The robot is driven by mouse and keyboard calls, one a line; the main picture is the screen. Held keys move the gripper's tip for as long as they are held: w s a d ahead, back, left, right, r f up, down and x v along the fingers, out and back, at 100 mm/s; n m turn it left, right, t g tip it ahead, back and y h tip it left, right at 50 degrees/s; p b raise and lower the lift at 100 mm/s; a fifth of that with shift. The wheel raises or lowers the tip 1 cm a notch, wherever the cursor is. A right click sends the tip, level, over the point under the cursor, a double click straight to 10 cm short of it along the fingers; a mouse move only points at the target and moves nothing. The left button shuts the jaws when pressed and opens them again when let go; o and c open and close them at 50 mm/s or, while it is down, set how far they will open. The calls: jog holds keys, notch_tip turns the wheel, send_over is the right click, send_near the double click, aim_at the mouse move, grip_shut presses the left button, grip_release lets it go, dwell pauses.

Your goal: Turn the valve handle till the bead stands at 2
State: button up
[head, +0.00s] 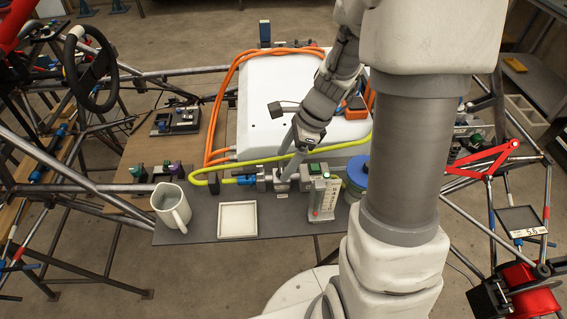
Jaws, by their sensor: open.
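The valve (264,183) is a small grey metal block at the end of the yellow hose, on the dark shelf. My gripper (289,172) reaches down over it from the upper right, fingers at the valve's right part. It is open. The valve handle is hidden or too small to make out behind the fingers, and I cannot tell whether they touch it. The flow gauge (323,198) stands upright just right of the valve, with a pale scale and a green top. A red spot shows low on it; I cannot read the bead's height against the numbers.
A white jug (171,207) and a square white tray (238,204) stand on the shelf (200,234) left of the gauge. A blue-green spool (357,172) is to its right. Behind are the white box (262,110), orange cables (220,105) and the yellow hose (300,153).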

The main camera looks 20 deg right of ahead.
jog(key=shift+x, duration=0.75)
grip_shut()
